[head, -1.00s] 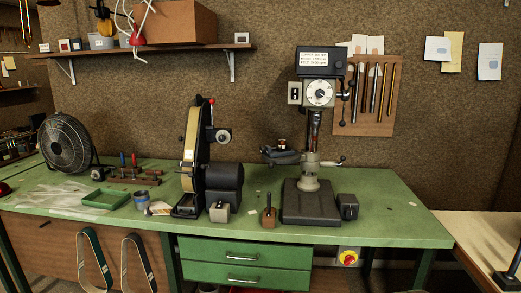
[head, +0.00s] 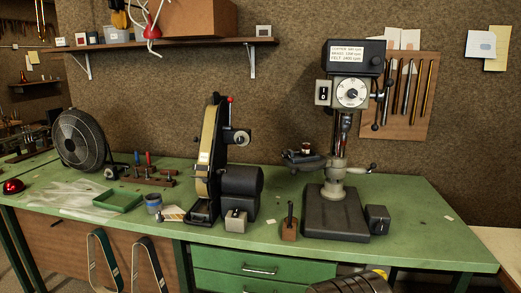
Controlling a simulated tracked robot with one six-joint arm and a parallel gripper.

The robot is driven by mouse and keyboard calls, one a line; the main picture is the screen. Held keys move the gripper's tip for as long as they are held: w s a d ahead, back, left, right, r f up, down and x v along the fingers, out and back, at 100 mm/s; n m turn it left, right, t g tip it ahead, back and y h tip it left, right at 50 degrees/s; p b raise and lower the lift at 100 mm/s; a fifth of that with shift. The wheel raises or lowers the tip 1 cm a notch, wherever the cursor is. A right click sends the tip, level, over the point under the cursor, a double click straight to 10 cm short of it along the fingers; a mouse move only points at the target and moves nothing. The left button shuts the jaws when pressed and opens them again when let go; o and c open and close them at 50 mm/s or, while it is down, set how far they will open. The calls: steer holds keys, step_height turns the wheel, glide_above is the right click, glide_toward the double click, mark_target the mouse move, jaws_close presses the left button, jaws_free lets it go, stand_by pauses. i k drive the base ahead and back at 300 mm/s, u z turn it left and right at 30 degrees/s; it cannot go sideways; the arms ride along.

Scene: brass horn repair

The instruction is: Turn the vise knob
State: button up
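The drill press (head: 345,130) stands on the right half of the green bench. At its table height, left of the column, is a small dark vise-like piece (head: 301,158). A small round knob with a reddish side and pale top (head: 306,148) sits on or just behind it. A pale lever with a ball end (head: 360,170) points right from the column. Which of these is the vise knob is too small to tell for sure. My gripper's fingers do not show. A dark ribbed rounded part at the bottom edge may be my own arm.
The belt grinder (head: 212,150) stands left of the press. A small block with an upright handle (head: 289,223) and a grey switch box (head: 236,221) lie in front. The green bench's (head: 420,215) front right is mostly clear. A fan (head: 80,140) is far left.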

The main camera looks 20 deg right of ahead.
mark_target(284, 154)
steer(key=u, duration=0.4)
steer(key=i, duration=1.3)
steer(key=z, duration=0.1)
